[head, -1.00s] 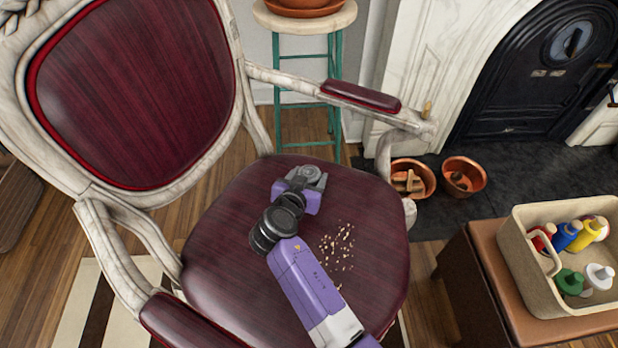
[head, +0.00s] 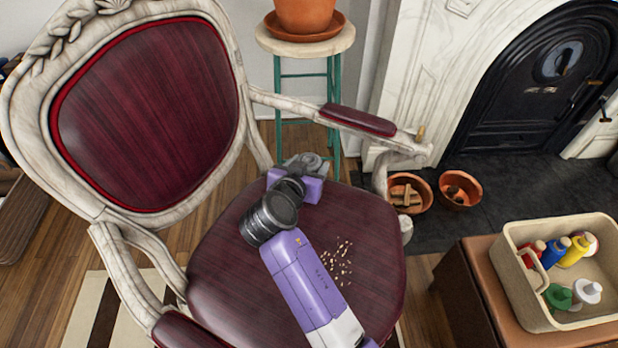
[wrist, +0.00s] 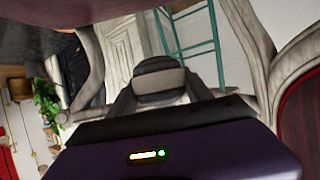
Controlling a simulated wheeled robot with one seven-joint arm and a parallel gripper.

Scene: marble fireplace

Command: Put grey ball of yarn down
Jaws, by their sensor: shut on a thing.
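My gripper (head: 308,165) is over the back edge of the chair's dark red seat (head: 230,265), reaching away from me. In the wrist view its fingers (wrist: 160,98) are shut on a rounded grey thing, the grey ball of yarn (wrist: 159,78). The yarn is mostly hidden in the head view by my gripper and arm. It appears held up in the air, with the stool legs and fireplace behind it in the wrist view.
Pale crumbs (head: 337,262) lie on the seat. A stool (head: 303,43) bears a terracotta pot (head: 305,14). Two terracotta pots (head: 408,192) (head: 460,188) stand on the dark hearth. A beige bin (head: 524,300) of bottles sits on the brown table at right. The carved armrest (head: 360,120) is close.

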